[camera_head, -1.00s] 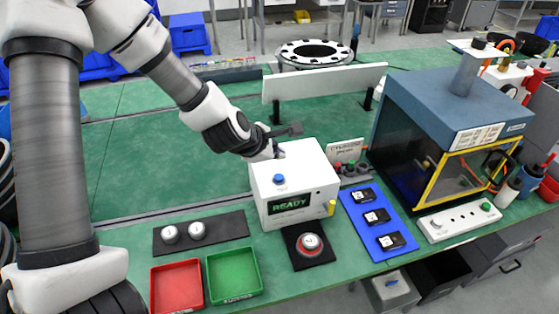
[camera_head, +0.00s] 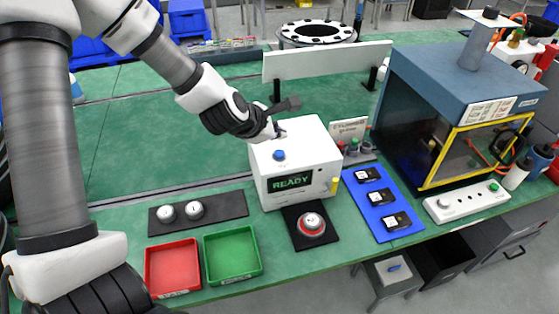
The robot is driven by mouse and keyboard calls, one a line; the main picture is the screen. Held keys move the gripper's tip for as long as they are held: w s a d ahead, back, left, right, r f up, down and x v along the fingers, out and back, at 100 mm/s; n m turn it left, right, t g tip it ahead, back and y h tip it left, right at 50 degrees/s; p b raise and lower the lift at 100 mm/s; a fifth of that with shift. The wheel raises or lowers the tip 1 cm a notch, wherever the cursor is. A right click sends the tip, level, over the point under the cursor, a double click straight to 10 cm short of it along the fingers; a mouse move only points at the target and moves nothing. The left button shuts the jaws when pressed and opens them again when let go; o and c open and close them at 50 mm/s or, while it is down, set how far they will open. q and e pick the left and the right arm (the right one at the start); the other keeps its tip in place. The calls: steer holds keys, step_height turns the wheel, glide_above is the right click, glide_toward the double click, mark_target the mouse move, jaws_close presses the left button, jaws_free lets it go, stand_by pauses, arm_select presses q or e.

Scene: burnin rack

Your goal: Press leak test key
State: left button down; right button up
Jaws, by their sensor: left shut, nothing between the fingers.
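A white tester box (camera_head: 313,165) stands on the green bench, with a dark screen (camera_head: 291,181) reading READY on its front. A blue button (camera_head: 279,155) sits on its top near the front left; no label on it is legible. My left gripper (camera_head: 279,130) is shut and empty at the back left of the box top, behind the blue button and apart from it in the picture. Whether its tip touches the box cannot be told. A silver part with a red ring (camera_head: 312,223) sits on a black pad in front of the box. My right gripper is not in view.
Red (camera_head: 173,268) and green (camera_head: 233,252) trays and a dark mat (camera_head: 158,225) with two silver parts lie at front left. A blue board (camera_head: 376,223) with black modules, a white button strip (camera_head: 468,201) and a blue-topped cabinet (camera_head: 470,75) stand right. A white panel (camera_head: 325,62) stands behind.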

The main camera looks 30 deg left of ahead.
mark_target(278, 154)
arm_select(q)
steer(key=shift+f+b, duration=1.1)
steer(key=shift+f, duration=0.5)
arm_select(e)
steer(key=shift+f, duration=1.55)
arm_select(q)
steer(key=shift+f, duration=0.1)
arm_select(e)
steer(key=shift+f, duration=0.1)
arm_select(q)
steer(key=shift+f+b, duration=0.35)
steer(key=shift+b, duration=0.15)
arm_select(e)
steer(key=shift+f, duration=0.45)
arm_select(q)
steer(key=shift+f+b, duration=0.5)
steer(key=shift+b, duration=0.05)
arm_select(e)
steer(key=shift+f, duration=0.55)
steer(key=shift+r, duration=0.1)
arm_select(q)
steer(key=shift+r+p, duration=0.75)
steer(key=shift+r, duration=0.2)
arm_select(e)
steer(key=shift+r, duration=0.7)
